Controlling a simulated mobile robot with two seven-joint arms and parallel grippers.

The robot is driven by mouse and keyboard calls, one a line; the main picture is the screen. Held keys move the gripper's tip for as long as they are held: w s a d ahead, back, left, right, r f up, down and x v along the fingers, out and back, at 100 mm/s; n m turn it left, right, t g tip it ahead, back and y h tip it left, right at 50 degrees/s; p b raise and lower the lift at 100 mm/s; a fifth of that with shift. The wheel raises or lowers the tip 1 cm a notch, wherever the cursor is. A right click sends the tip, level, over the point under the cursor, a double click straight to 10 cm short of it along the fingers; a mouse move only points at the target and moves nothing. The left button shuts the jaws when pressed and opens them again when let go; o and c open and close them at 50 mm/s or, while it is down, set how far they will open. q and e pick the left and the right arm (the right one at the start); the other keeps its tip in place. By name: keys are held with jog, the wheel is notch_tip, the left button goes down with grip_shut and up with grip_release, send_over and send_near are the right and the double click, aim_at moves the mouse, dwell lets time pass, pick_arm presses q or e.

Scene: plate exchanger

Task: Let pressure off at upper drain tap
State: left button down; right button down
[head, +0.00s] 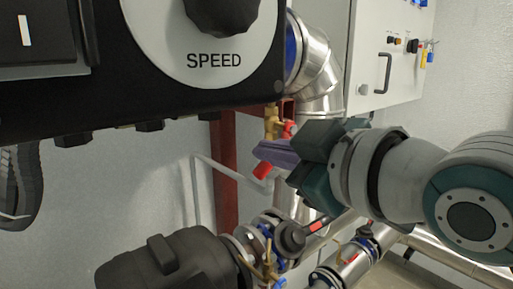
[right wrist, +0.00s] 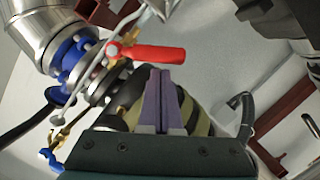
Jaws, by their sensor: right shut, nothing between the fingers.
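The brass drain tap (head: 271,123) sits below the silver pipe elbow in the head view, with red showing beside it (head: 289,128) and a red end (head: 262,170) below my fingers. These look like parts of one lever partly hidden by the fingers. In the right wrist view the red lever (right wrist: 152,53) runs sideways from its brass body (right wrist: 112,51), just beyond my fingertips. My right gripper (head: 272,152) has purple fingers, shut and empty, close to the lever; I cannot tell whether they touch. It also shows in the right wrist view (right wrist: 160,75). My left gripper is not in view.
A black panel with a SPEED dial (head: 205,35) fills the upper left, close to the camera. A red steel post (head: 223,170) stands behind the tap. A grey cabinet (head: 390,55) is at the upper right. A black pump-like body (head: 170,265) and blue-handled valves lie below.

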jog(key=shift+w+d+f+n+b, duration=0.1)
jog(key=shift+f+n+b, duration=0.25)
jog(key=shift+f+n, duration=0.3)
dwell(0.4)
jog(key=shift+w+d+f+n+t+h+b, duration=0.1)
jog(key=shift+w+d+f+n+t+b, duration=0.4)
jog(key=shift+n+b, duration=0.7)
jog(key=shift+w+d+f+n+t+h+b, duration=0.1)
jog(key=shift+w+d+f+n+t+b, duration=0.2)
jog(key=shift+d+f+n+b, duration=0.9)
jog(key=shift+w+a+f+n+t+h+b, duration=0.1)
jog(key=shift+w+a+f+n+t+b, duration=0.25)
jog(key=shift+n, duration=1.5)
jog(key=shift+s+d+r, duration=0.1)
jog(key=shift+d, duration=0.05)
